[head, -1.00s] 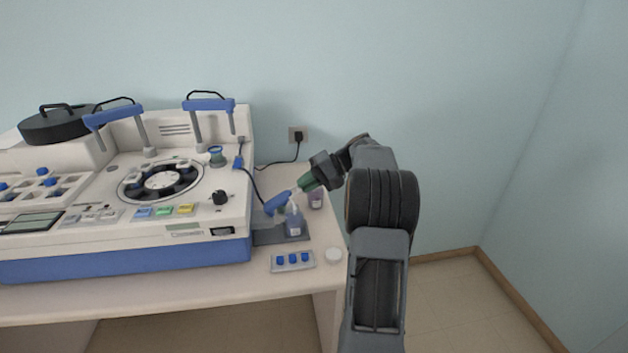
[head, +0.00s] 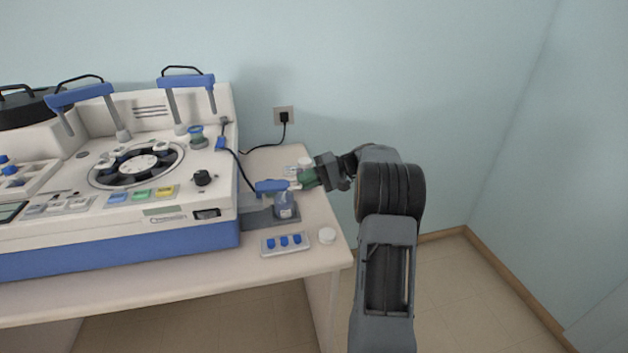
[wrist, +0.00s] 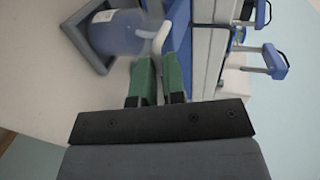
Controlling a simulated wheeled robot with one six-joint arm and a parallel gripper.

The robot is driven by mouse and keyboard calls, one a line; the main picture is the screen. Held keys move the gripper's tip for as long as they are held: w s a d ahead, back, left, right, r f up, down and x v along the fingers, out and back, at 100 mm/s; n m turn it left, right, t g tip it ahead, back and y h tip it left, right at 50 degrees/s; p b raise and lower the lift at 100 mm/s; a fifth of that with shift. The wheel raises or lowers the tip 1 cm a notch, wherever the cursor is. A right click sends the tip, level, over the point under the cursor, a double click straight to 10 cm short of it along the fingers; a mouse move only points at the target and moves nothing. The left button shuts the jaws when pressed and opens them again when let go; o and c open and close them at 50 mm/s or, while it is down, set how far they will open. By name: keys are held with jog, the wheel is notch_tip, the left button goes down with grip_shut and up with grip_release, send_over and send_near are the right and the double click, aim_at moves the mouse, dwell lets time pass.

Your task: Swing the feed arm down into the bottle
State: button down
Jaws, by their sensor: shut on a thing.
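The feed arm (head: 270,187) has a blue head, which lies level just above the bottle at the machine's right side. The clear bottle (head: 285,206) with bluish liquid stands upright in a grey holder; it also shows in the wrist view (wrist: 118,35). My gripper (head: 306,180) has green fingers and is at the right end of the feed arm. In the wrist view the fingers (wrist: 160,68) are shut on the pale handle of the feed arm (wrist: 160,38), beside the bottle. Whether the arm's tube is inside the bottle's neck is hidden.
The white and blue staining machine (head: 120,240) fills the left. A black cable (head: 244,168) runs to the wall socket.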

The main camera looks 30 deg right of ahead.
jog(key=shift+s+a+f, duration=0.1)
jog(key=shift+a+f, duration=0.1)
jog(key=shift+f, duration=0.75)
jog(key=c, duration=1.2)
grip_release()
jog(key=shift+d+r, duration=0.1)
jog(key=shift+d, duration=0.1)
jog(key=shift+d, duration=0.25)
jog(key=v, duration=1.3)
jog(key=shift+r, duration=0.3)
